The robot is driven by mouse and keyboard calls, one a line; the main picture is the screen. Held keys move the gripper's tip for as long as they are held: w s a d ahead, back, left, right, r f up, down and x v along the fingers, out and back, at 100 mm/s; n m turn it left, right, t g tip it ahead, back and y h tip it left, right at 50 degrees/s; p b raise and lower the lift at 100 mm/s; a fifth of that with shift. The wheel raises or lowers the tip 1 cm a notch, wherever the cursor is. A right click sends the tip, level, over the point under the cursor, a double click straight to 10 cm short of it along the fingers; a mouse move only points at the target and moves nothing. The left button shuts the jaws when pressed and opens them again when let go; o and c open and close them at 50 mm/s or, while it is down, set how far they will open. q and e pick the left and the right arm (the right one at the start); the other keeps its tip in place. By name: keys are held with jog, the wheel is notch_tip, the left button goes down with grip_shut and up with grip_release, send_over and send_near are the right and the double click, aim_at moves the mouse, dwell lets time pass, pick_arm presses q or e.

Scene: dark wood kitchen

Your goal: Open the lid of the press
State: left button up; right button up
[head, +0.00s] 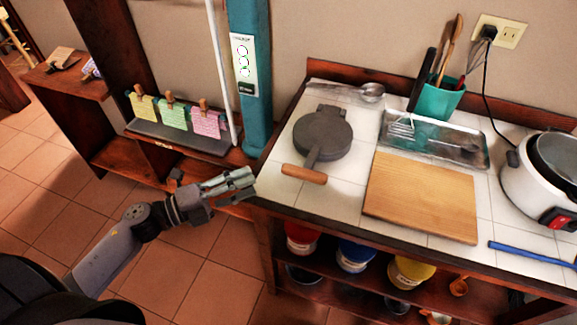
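The press (322,136) is a round dark grey plate with a handle toward the front, ending in a wooden grip (304,174). It lies on the white tiled counter, left of the cutting board, and looks shut. My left gripper (243,180) is in front of the counter's left end, left of the wooden grip and apart from it. Its fingers point right toward the counter and nothing shows between them. The fingers look close together, and I cannot tell whether they are open. My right gripper is not in view.
A wooden board (422,196), a metal tray (434,139), a teal utensil pot (437,98) and a white cooker (543,180) stand right of the press. A ladle (371,92) lies behind it. A teal post (252,75) rises at the counter's left edge.

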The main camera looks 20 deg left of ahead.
aim_at(282, 172)
pick_arm(q)
jog(key=p+x, duration=0.2)
jog(key=x, duration=0.8)
jog(key=shift+w+d+r, duration=0.1)
jog(key=shift+w+d, duration=0.4)
jog(key=shift+d, duration=0.1)
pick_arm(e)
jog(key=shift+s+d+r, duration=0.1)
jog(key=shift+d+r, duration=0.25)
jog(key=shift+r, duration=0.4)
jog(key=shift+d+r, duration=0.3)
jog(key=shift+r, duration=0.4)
pick_arm(q)
jog(key=shift+c, duration=0.2)
jog(key=c, duration=0.7)
grip_shut()
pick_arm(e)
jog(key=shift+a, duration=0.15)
